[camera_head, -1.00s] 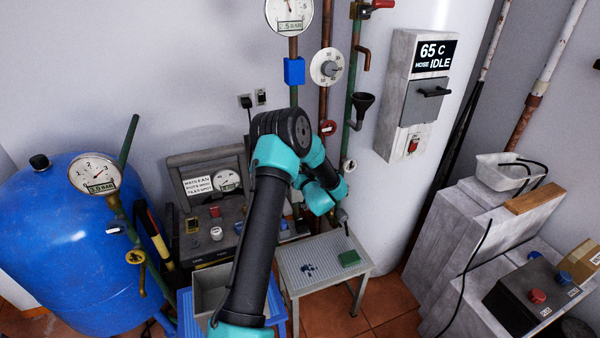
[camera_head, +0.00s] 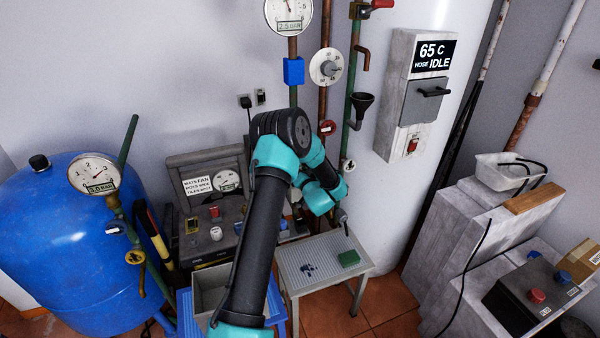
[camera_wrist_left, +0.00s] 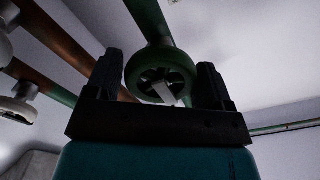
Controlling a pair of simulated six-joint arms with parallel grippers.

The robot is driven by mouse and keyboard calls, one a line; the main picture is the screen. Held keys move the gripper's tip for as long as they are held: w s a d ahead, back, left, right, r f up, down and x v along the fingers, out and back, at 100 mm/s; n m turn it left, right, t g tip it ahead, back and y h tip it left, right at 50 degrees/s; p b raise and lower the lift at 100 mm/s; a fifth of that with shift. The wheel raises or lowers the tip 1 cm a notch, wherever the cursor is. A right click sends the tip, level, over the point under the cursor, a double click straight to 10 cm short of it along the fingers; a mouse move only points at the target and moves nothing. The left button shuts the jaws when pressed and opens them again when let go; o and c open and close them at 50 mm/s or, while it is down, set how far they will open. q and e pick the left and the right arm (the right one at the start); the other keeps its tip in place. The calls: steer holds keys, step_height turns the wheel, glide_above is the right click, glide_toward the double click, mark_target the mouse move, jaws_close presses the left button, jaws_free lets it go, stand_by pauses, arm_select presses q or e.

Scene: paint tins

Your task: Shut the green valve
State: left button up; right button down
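A green round valve wheel (camera_wrist_left: 162,70) with spokes and a pale piece at its hub sits on a green pipe (camera_wrist_left: 148,22) in the left wrist view. My left gripper (camera_wrist_left: 159,62) is open. Its two dark fingers stand on either side of the wheel, with gaps visible; I cannot tell how deep the wheel sits between them. In the head view my left arm reaches up from the bottom and bends toward the pipes, and I cannot make out the green wheel there. My right gripper is not in view.
A red valve wheel (camera_head: 327,128) and a black funnel (camera_head: 363,102) are near the arm.

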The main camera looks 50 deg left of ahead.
arm_select(q)
steer(key=shift+o, duration=1.3)
steer(key=v, duration=1.7)
steer(key=shift+d, duration=0.2)
steer(key=shift+f, duration=0.1)
steer(key=d+f+m+t+h, duration=0.2)
steer(key=d+f+m+h, duration=0.1)
steer(key=d+f+h, duration=1.05)
steer(key=s+d+f+m+g+h, duration=0.1)
steer(key=s+d+f+g+h, duration=0.2)
steer(key=s+d, duration=0.4)
steer(key=s+d+f+g+h, duration=0.4)
steer(key=s+d, duration=0.3)
steer(key=s, duration=0.2)
steer(key=shift+s+m+g, duration=0.4)
steer(key=shift+g, duration=0.1)
